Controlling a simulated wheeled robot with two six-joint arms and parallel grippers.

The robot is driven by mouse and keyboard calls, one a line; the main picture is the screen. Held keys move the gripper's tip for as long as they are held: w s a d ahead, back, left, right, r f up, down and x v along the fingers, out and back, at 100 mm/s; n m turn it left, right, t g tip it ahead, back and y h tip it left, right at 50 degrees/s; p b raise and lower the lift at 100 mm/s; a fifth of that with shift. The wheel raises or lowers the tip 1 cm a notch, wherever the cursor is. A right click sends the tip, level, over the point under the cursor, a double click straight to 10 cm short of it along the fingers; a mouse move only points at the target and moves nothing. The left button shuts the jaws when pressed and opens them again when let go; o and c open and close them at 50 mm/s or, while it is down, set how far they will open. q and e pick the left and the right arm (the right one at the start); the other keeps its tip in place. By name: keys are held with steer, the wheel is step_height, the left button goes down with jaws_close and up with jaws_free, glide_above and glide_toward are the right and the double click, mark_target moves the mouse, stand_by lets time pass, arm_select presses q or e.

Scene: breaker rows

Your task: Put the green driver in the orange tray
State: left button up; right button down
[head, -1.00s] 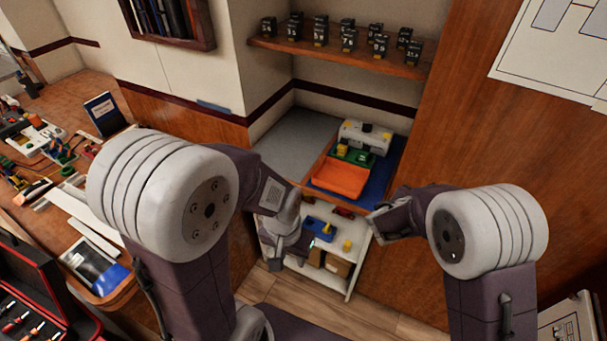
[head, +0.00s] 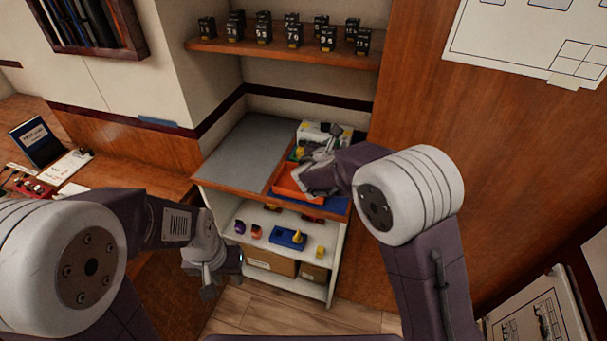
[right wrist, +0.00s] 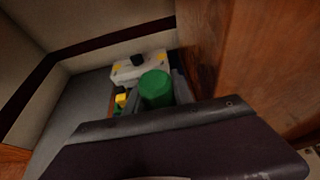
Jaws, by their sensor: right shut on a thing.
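The green driver (right wrist: 156,88) shows in the right wrist view as a thick green round handle end between the grey fingers of my right gripper (right wrist: 157,98). The gripper is shut on it. In the head view my right gripper (head: 312,172) is above the orange tray (head: 284,184), covering much of it. The driver cannot be made out in the head view, and its lower end is hidden. My left gripper (head: 208,290) hangs low in front of the shelf unit, empty as far as I see; its finger gap is unclear.
A white-grey box (head: 312,133) with a black knob stands behind the tray. A blue mat (head: 335,206) lies under the tray's right side. The grey counter surface (head: 235,155) to the left is clear. A wooden wall (head: 400,110) rises close on the right.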

steer(key=w+a+f, duration=0.1)
steer(key=a+f, duration=0.1)
steer(key=f, duration=0.1)
steer(key=w+a+f+p, duration=0.1)
steer(key=w+a+f, duration=0.1)
steer(key=a+f, duration=0.1)
steer(key=w+a+f, duration=0.1)
steer(key=a+f, duration=0.2)
steer(key=shift+w+f, duration=0.25)
steer(key=shift+w, duration=0.05)
steer(key=shift+f, duration=0.2)
steer(key=c, duration=1.1)
jaws_free()
